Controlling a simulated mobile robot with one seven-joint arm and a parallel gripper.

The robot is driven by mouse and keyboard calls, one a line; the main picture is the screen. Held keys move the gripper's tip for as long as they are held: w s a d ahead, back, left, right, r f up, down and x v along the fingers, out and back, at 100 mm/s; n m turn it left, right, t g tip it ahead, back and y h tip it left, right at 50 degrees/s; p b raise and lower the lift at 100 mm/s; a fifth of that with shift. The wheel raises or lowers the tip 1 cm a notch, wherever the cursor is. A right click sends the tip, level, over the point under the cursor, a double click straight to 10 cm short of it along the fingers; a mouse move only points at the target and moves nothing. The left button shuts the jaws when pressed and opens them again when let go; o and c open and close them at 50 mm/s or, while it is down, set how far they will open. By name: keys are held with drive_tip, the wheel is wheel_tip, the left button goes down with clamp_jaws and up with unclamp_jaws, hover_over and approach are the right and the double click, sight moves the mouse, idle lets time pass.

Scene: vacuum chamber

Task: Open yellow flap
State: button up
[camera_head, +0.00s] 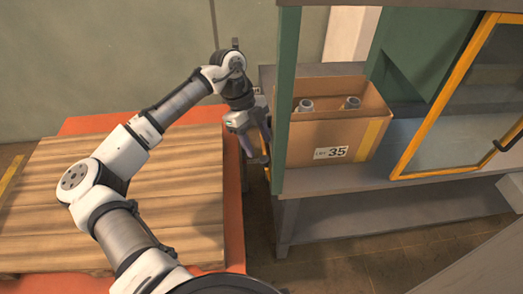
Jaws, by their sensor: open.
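A yellow-framed glass panel (436,104) with a black handle (508,140) is at the right of the cabinet. It looks slanted, and the right edge of the picture cuts it off. A small strip of yellow (267,173) also shows by the green post, close to my gripper; I cannot tell what it belongs to. My gripper (258,148) is open, pointing down just left of the green post. It is far to the left of the glass panel. The post and the gripper body hide part of the area around the fingertips.
A cardboard box (305,135) marked 35, holding grey cylindrical parts, stands on the grey shelf (388,160). The green post (287,85) is between my gripper and the box. A wooden-topped orange platform (180,200) lies under my arm at the left.

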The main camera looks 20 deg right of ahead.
sight(264, 159)
drive_tip(key=shift+x, duration=2.3)
clamp_jaws()
